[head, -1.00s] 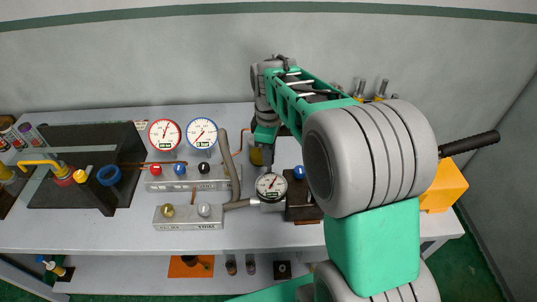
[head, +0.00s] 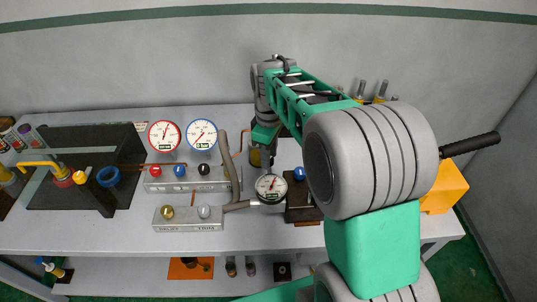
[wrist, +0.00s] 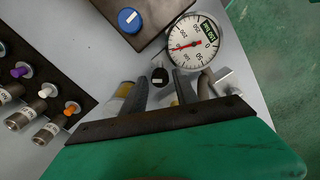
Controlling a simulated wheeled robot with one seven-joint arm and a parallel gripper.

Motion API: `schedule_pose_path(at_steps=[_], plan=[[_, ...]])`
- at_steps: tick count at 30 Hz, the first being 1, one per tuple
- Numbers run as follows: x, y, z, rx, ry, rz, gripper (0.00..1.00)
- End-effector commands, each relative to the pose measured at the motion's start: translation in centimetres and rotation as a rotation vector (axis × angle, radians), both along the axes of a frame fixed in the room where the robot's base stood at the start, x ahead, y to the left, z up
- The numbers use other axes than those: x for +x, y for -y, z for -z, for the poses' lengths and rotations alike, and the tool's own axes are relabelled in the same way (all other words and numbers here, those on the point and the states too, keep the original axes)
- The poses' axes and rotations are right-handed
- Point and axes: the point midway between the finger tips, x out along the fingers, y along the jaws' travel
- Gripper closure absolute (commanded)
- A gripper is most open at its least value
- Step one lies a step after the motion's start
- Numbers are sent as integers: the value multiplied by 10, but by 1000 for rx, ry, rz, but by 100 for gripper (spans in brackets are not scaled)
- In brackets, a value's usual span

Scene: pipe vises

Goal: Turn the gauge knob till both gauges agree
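In the head view a red-rimmed gauge (head: 164,135) and a blue-rimmed gauge (head: 203,134) stand side by side at the back. A third, white gauge (head: 270,187) sits at the pipe's end; it shows large in the wrist view (wrist: 191,42) with a red needle. A small black knob (wrist: 160,76) with a white mark lies below that gauge in the wrist view. My gripper (wrist: 160,82) has its two grey fingers apart, on either side of this knob, with small gaps seeming to show. In the head view my arm hides the fingertips and this knob.
A blue knob (wrist: 130,20) on a dark block is close by. Metal blocks with red, blue and black knobs (head: 203,170) and a bent grey pipe (head: 232,170) stand left of my gripper. Several colour-tipped cylinders (wrist: 48,90) sit in a dark rack. The front table edge is clear.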

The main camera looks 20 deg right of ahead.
Motion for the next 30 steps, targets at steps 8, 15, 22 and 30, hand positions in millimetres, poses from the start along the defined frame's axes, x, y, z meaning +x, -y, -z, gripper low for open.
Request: schedule_pose_path(at_steps=[8,15,22,30], plan=[[0,0,1,0,-1,-1,55],[1,0,-19,0,4,-1,55],[1,0,-64,0,3,0,55],[0,0,-78,1,-2,0,55]])
